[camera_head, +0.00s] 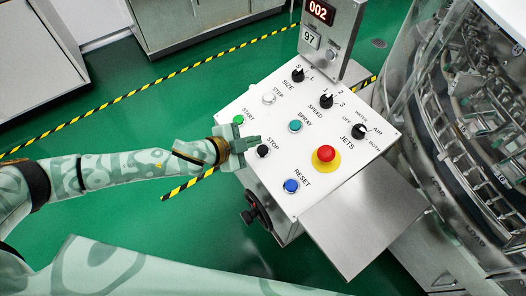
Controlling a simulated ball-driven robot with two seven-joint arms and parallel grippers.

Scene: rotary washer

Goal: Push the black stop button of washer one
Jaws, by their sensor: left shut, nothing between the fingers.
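The black stop button (263,151) sits on the white control panel (275,189), just below and left of its printed STOP label. My left gripper (254,142) reaches in from the left over the panel's left edge. Its fingers are shut and empty, and their tips are close to the stop button, up and left of it. I cannot tell whether they touch it. My right gripper is not in view.
Near my left gripper is a green START button (239,119). A teal SPRAY button (295,126), a red emergency button (326,153) and a blue RESET button (291,186) share the panel. A glass-walled rotary washer (455,110) stands at right. A metal plate (365,225) adjoins the panel.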

